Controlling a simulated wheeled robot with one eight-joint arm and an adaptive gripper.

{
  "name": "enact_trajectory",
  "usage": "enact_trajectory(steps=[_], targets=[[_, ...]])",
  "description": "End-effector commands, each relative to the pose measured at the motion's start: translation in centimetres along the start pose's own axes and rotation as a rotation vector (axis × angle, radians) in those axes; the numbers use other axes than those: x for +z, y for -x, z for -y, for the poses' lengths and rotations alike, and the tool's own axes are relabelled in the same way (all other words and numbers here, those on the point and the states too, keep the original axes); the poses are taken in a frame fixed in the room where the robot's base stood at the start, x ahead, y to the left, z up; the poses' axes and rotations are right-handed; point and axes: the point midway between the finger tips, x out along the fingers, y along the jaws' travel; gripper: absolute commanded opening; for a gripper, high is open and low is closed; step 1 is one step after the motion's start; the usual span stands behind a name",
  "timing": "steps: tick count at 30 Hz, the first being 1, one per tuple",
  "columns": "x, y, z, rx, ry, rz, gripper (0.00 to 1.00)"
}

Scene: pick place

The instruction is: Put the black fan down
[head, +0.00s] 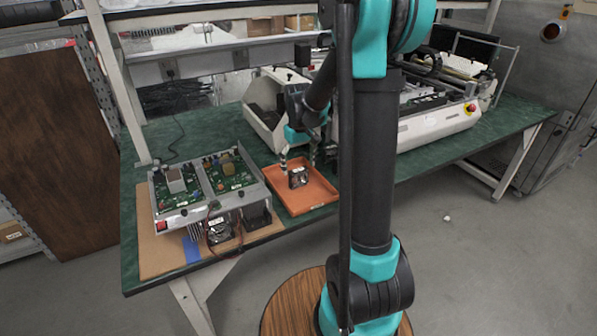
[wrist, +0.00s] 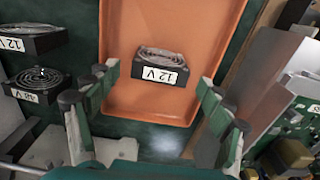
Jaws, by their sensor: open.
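My gripper (head: 298,160) is over the tray, just above and behind the fan. In the wrist view, the fingers of my gripper (wrist: 158,82) are spread wide to either side of the fan, with clear gaps, and hold nothing.
A white machine (head: 435,125) and an open bin (head: 262,112) stand behind. The wrist view shows two more labelled fans (wrist: 38,84) at left. The tray's near part is bare.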

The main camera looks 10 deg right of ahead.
Motion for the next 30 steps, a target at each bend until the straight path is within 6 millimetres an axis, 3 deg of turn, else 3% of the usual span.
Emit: enact_trajectory(steps=[6,12,20,23,30], targets=[[0.0,4.5,0.0,0.0,0.0,0.0,0.8],[0.0,7.6,0.0,0.0,0.0,0.0,0.8],[0.8,8.8,0.1,0.003,-0.01,-0.011,0.8],[3.0,8.0,0.2,0.01,-0.041,-0.045,0.8],[12.4,3.3,1.2,0.036,-0.17,-0.195,0.8]])
